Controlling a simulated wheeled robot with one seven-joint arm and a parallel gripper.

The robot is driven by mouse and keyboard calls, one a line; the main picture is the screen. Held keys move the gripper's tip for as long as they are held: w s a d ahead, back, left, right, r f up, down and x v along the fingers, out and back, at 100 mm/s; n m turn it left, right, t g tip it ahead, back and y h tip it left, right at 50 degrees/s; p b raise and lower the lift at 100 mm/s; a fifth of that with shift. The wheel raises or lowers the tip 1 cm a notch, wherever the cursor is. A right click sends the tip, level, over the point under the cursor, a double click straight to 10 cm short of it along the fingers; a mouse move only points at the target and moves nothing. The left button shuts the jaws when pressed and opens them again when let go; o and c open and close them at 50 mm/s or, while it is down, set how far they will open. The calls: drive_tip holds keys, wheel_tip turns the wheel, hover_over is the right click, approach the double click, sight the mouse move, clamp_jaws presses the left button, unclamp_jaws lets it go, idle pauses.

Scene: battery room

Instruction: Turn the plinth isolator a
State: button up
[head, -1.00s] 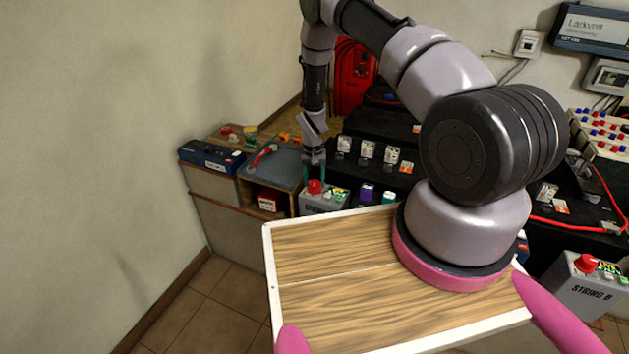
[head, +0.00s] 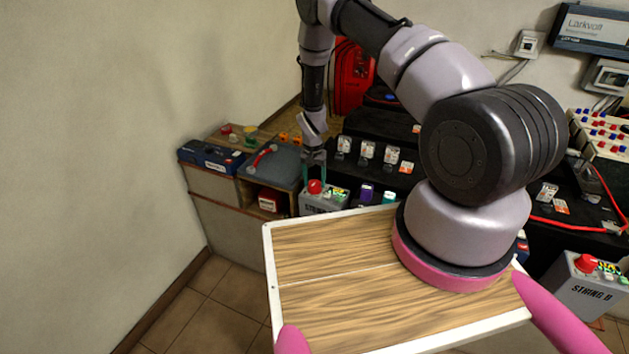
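A grey plinth box (head: 325,203) with a red knob (head: 315,187) on top stands in the middle, behind my wooden deck. Its label is too small and partly hidden to read. My gripper (head: 315,180) points down at the red knob, with teal fingers apart on either side of it. I cannot tell whether the fingers touch the knob. A second grey box marked STRING B (head: 585,291), also with a red knob (head: 586,263), stands at the far right.
A low cabinet with a blue box (head: 211,156) and a red-handled tool (head: 262,155) is left of my gripper. Purple (head: 366,193) and teal (head: 389,197) items stand right of the plinth. A red cable (head: 560,224) crosses the black shelf at right.

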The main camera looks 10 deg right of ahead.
drive_tip(key=shift+o, duration=0.8)
wheel_tip(320, 180, up, 11)
drive_tip(key=shift+a, duration=0.15)
drive_tip(key=shift+w, duration=0.1)
wheel_tip(320, 180, up, 16)
drive_tip(key=t+y, duration=0.1)
hover_over(314, 182)
drive_tip(key=s+d+r+t, duration=0.1)
drive_tip(key=s+r, duration=0.2)
drive_tip(key=r, duration=0.5)
drive_tip(key=s+d+r+t, duration=0.1)
drive_tip(key=s+d+r, duration=0.1)
drive_tip(key=r, duration=0.6)
drive_tip(key=s+d+r+t+y, duration=0.1)
drive_tip(key=s+d+r+t, duration=0.1)
drive_tip(key=s+r, duration=0.9)
drive_tip(key=s+r+t, duration=0.1)
drive_tip(key=s+r, duration=0.2)
drive_tip(key=s, duration=0.4)
drive_tip(key=s+d+r+n+t, duration=0.1)
drive_tip(key=s+r, duration=0.2)
drive_tip(key=s, duration=0.4)
drive_tip(key=shift+r, duration=0.4)
